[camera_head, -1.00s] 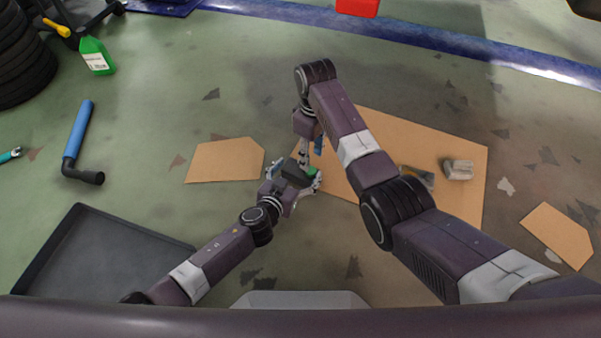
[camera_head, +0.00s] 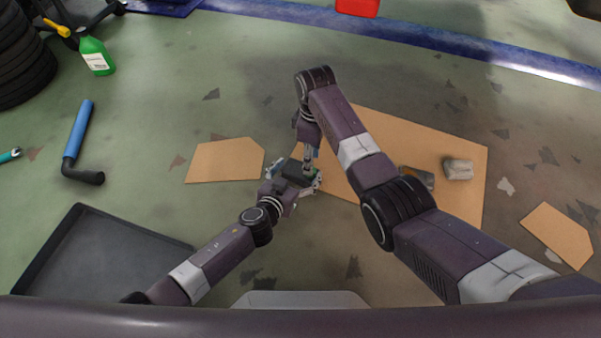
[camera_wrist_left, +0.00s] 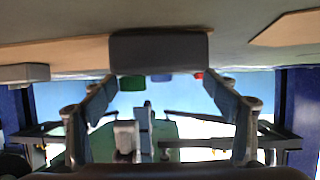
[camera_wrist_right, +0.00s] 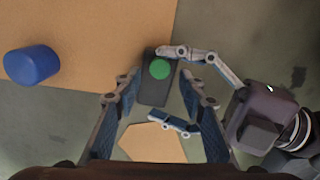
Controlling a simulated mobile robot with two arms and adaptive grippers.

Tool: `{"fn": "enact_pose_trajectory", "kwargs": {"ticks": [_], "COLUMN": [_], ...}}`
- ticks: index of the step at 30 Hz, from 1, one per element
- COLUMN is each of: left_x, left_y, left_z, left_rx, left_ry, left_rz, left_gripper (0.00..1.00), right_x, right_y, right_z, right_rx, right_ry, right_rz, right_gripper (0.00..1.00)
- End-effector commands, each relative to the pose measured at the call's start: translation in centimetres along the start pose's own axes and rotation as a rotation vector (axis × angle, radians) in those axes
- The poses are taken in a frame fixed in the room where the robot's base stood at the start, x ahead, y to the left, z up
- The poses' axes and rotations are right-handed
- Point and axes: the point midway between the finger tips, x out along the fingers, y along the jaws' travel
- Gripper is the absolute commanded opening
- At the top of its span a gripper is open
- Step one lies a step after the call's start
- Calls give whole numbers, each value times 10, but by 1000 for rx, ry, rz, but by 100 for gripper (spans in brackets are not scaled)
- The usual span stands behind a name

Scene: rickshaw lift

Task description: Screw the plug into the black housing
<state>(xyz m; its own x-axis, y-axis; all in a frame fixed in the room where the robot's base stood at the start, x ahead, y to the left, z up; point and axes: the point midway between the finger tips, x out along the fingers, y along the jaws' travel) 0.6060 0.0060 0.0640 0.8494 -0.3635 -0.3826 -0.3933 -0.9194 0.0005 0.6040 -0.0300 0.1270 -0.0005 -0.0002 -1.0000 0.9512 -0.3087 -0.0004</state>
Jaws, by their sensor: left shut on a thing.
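The black housing (camera_head: 297,170) is held off the floor by my left gripper (camera_head: 293,184), which is shut on it. The housing also crosses the top of the left wrist view (camera_wrist_left: 160,52), between my left fingers. A round green plug (camera_wrist_right: 160,68) sits on the housing's face in the right wrist view; I cannot tell how deep it sits. My right gripper (camera_wrist_right: 161,88) is open and stands over the housing, with its fingertips on either side of the plug and apparently apart from it. In the head view my right gripper (camera_head: 310,160) partly covers the housing.
A blue cylinder (camera_wrist_right: 32,64) stands on the large cardboard sheet (camera_head: 470,205). A grey block (camera_head: 458,169) lies there too. A smaller cardboard piece (camera_head: 222,160) lies left of the grippers. A black tray (camera_head: 95,255) and a blue-handled tool (camera_head: 79,135) are farther left.

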Motion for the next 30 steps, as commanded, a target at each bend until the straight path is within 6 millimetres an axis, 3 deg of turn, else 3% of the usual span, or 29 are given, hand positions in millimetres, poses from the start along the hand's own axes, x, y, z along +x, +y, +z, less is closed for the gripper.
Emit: {"fn": "enact_pose_trajectory", "kwargs": {"ticks": [3, 9, 21, 30], "left_x": [0, 0, 0, 0], "left_y": [0, 0, 0, 0], "left_z": [1, 1, 1, 1], "left_rx": [0, 0, 0, 0], "left_ry": [-1, -1, -1, -1], "left_rz": [-1, -1, -1, -1], "left_gripper": [12, 12, 12, 12], "right_x": [20, 39, 45, 45], "right_y": [-1, 0, 0, 0], "right_z": [1, 0, 0, 0], "right_rx": [0, 0, 0, 0], "right_ry": [-2, 0, 1, 1], "right_rz": [-3, 0, 1, 1], "right_gripper": [38, 38, 38, 6]}}
